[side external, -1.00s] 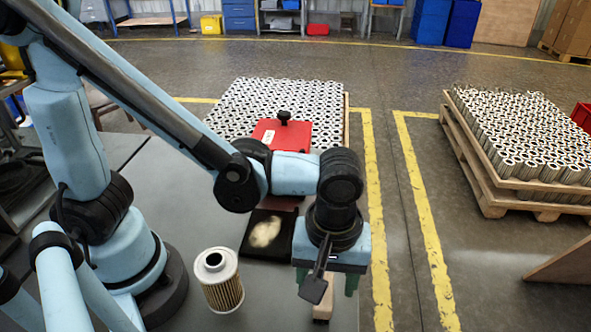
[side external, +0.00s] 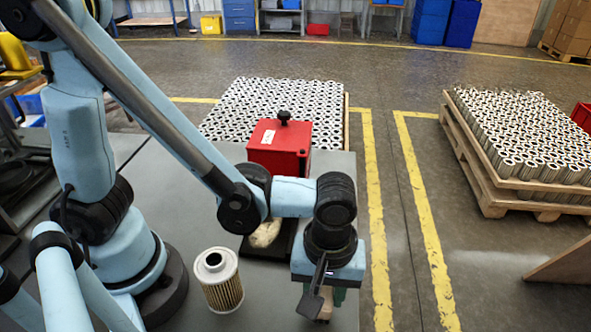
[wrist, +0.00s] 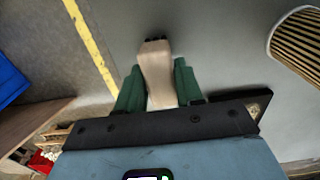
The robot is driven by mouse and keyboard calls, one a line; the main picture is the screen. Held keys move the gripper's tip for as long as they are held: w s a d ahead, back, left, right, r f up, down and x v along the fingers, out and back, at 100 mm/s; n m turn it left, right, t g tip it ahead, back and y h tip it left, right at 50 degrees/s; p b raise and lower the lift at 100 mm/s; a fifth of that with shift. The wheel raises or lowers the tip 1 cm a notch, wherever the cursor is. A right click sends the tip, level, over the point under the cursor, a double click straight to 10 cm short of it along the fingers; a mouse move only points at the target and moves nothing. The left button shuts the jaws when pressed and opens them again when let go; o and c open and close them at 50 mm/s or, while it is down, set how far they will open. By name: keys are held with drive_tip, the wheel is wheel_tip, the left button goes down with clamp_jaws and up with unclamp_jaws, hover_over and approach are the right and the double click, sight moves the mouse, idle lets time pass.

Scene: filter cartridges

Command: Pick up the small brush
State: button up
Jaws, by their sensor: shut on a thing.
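The small brush has a pale wooden handle (wrist: 157,72) with dark bristles at its far end in the wrist view. In the side view it shows as a pale piece (side external: 325,307) under my gripper (side external: 322,297), near the front of the grey table. My gripper's green fingers (wrist: 158,78) lie on both sides of the handle, shut on it. In the side view the upper handle is hidden behind the gripper.
A filter cartridge (side external: 221,281) stands upright on the table (side external: 190,215) left of my gripper. A red box (side external: 280,146) stands behind. A black tray (side external: 283,248) holding something pale is partly hidden by my arm. Pallets of cartridges stand beyond the table.

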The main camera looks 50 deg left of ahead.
drive_tip(key=shift+r, duration=0.1)
drive_tip(key=shift+c, duration=0.2)
drive_tip(key=shift+r, duration=0.5)
drive_tip(key=r, duration=0.1)
drive_tip(key=s+r, duration=0.1)
drive_tip(key=r, duration=0.1)
drive_tip(key=shift+d+r, duration=0.15)
drive_tip(key=shift+r, duration=0.1)
drive_tip(key=s+d+r, duration=0.3)
drive_tip(key=s+r, duration=0.3)
drive_tip(key=s, duration=0.4)
drive_tip(key=shift+d+r, duration=0.15)
